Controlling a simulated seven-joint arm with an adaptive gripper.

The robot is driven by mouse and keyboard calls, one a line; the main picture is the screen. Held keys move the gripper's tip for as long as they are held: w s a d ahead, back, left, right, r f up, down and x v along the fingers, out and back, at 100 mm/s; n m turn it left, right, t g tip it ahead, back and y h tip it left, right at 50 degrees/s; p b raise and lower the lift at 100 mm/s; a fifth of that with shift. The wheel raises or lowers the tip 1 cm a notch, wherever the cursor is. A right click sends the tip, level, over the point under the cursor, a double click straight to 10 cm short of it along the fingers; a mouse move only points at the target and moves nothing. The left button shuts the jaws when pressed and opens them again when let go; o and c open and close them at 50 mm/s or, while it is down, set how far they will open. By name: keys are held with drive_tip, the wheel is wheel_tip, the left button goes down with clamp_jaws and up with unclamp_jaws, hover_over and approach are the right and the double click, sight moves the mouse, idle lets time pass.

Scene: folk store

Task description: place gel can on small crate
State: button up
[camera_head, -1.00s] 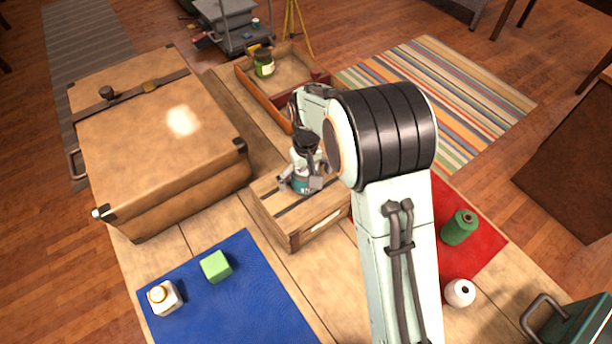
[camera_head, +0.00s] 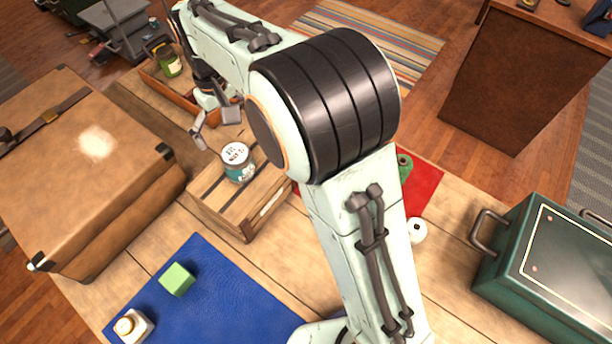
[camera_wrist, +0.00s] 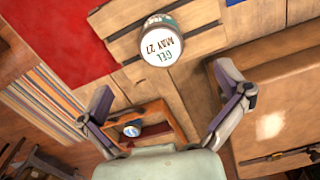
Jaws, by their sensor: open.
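The gel can (camera_head: 237,162), teal with a white lid, stands upright on the slatted top of the small wooden crate (camera_head: 215,196). In the wrist view, the can's lid (camera_wrist: 160,42) reads "GEL MAY 27", and the crate's slats (camera_wrist: 118,18) show beneath it. My gripper (camera_head: 215,127) is open and empty, above and behind the can in the head view, apart from it. In the wrist view, my gripper's fingers (camera_wrist: 174,97) are spread wide, with the can beyond them and nothing between them.
A large tan case (camera_head: 85,165) stands left of the crate. An open tray (camera_head: 160,85) with a green jar (camera_head: 170,63) lies behind. A green metal box (camera_head: 545,265) is at right.

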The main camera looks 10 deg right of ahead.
drive_tip(key=s+d+r+m, duration=0.3)
drive_tip(key=s+d+r, duration=0.1)
drive_tip(key=s+d, duration=0.8)
drive_tip(key=s+d+f+m, duration=0.1)
drive_tip(key=s+d, duration=0.1)
drive_tip(key=s, duration=0.4)
drive_tip(key=s+d+f+m, duration=0.2)
drive_tip(key=s, duration=0.4)
drive_tip(key=shift+s+y, duration=0.3)
drive_tip(key=shift+y, duration=0.1)
